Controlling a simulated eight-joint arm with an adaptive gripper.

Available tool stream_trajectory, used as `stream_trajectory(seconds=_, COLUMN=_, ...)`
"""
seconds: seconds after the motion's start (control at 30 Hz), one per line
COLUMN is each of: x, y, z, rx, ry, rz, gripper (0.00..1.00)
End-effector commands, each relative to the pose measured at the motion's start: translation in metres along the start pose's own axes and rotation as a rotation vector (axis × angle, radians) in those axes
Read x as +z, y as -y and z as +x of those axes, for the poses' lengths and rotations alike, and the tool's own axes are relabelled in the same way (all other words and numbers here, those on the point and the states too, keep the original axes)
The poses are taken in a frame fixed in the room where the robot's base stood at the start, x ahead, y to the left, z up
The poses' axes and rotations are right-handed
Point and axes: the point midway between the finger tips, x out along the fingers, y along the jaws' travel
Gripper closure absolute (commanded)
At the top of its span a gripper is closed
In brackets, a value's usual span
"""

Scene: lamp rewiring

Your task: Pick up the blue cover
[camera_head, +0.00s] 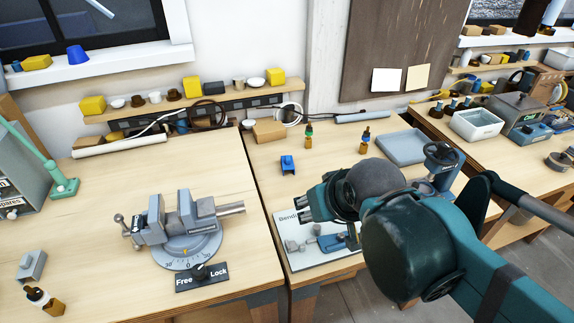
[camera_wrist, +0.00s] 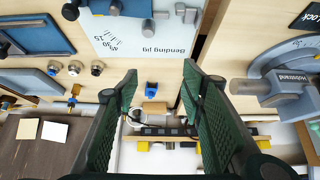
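My arm hides part of the board.
A grey-blue tray (camera_head: 402,147) is at the right. A vise (camera_head: 190,225) stands on the left bench. The wood around the cover is clear.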

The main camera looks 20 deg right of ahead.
Motion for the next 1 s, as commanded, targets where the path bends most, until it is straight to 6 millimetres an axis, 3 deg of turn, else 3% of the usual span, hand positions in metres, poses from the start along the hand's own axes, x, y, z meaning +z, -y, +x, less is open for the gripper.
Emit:
stream_trajectory(seconds=0.27, x=0.0, y=0.0, z=0.0, rx=0.0, ry=0.0, rz=0.0, gripper=0.6)
stream_trajectory(seconds=0.5, x=0.0, y=0.0, z=0.0, rx=0.0, ry=0.0, rz=0.0, gripper=0.34)
stream_trajectory(seconds=1.0, x=-0.0065, y=-0.0002, z=-0.001, rx=0.002, ry=0.009, rz=-0.02, gripper=0.34)
